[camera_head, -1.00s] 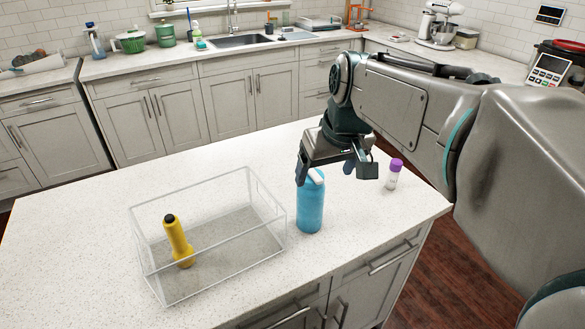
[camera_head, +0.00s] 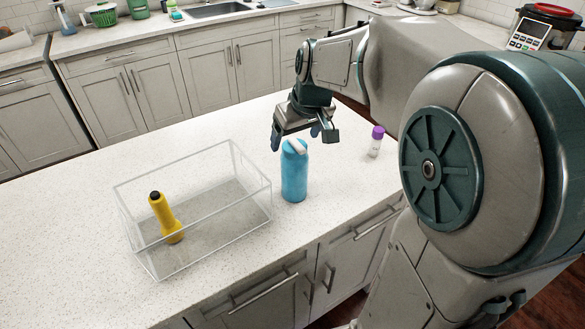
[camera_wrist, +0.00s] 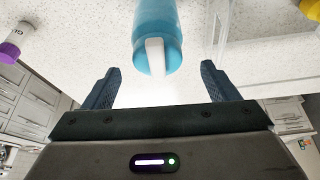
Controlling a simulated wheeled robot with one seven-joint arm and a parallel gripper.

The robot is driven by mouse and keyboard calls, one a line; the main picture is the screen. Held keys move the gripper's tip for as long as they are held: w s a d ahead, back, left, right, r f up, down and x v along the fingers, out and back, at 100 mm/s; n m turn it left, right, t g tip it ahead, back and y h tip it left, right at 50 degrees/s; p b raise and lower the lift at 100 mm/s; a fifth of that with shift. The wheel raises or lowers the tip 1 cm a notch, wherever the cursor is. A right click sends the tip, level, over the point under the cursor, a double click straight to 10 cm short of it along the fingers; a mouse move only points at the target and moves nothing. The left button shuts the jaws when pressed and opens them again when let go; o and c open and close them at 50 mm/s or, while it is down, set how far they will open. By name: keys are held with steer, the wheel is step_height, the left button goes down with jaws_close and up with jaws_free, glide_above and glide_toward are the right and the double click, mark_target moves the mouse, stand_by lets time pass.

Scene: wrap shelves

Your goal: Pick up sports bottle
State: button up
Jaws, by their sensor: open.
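The sports bottle (camera_head: 294,175) is blue with a white loop on its cap. It stands upright on the white counter, just right of the clear bin. In the wrist view the bottle (camera_wrist: 158,30) shows top-centre, its cap toward me, in line with the gap between the fingers. My gripper (camera_head: 295,134) is open and empty, above and behind the bottle's top in the head view. Both fingers of my gripper (camera_wrist: 161,85) show in the wrist view, spread wider than the bottle. The bottle is not between them.
A clear bin (camera_head: 142,186) holds a yellow flashlight-like item (camera_head: 166,218) with a black top. A small white bottle with a purple cap (camera_head: 376,140) stands to the right, near the counter edge. The counter (camera_head: 60,225) left of the bin is clear.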

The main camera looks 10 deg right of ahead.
mark_target(295, 142)
steer(key=x, duration=0.4)
steer(key=shift+s+d, duration=0.1)
steer(key=shift+d, duration=0.05)
steer(key=c, duration=1.6)
steer(key=shift+r, duration=0.1)
